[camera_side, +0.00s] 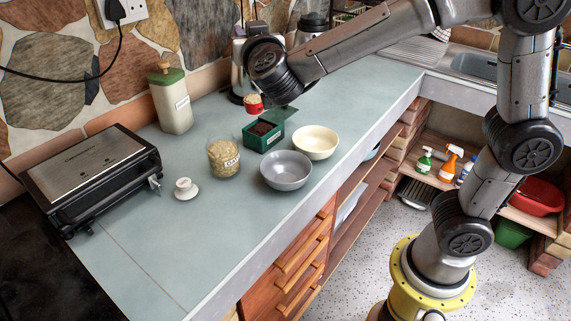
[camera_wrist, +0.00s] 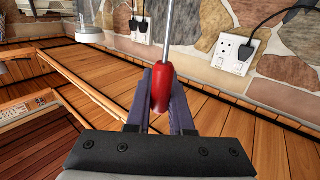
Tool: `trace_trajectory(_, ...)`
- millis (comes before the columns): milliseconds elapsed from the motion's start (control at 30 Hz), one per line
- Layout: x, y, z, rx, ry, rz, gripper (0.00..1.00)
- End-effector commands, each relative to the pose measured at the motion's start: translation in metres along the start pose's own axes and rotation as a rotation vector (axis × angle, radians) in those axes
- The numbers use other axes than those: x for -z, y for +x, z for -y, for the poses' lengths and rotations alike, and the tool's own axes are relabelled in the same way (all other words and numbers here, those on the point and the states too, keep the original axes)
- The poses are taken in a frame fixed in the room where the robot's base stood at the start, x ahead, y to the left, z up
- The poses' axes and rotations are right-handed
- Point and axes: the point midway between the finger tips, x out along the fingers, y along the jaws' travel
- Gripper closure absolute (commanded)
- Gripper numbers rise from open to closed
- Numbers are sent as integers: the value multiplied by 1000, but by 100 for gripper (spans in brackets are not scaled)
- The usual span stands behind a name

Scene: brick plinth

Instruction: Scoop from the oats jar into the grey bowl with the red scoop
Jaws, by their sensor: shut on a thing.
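My gripper (camera_wrist: 161,88) is shut on the red handle of the red scoop (camera_wrist: 162,90), whose metal shaft runs out of the top of the wrist view. My fingers are hidden there.
A green box (camera_side: 249,140) with dark contents and a cream bowl (camera_side: 316,146) stand behind the grey bowl. A white knobbed lid (camera_side: 185,189) lies left of the jar. A grill (camera_side: 95,170) and a green-topped canister (camera_side: 173,108) stand further left. The front-left counter is clear.

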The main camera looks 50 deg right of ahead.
Motion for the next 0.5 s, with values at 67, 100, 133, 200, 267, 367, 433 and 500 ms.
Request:
trace_trajectory(67, -2, -10, -13, -51, 0, 0, 100)
trace_trajectory(100, -3, -14, -20, -75, 0, -1, 100)
trace_trajectory(133, -3, -17, -25, -94, 0, -1, 100)
trace_trajectory(200, -6, -24, -35, -133, 0, 0, 100)
trace_trajectory(267, -12, -27, -41, -157, -5, 1, 100)
trace_trajectory(367, -34, -26, -40, -154, -8, 1, 100)
trace_trajectory(433, -51, -26, -40, -153, -8, 2, 100)
trace_trajectory(500, -67, -26, -40, -152, -9, 1, 100)
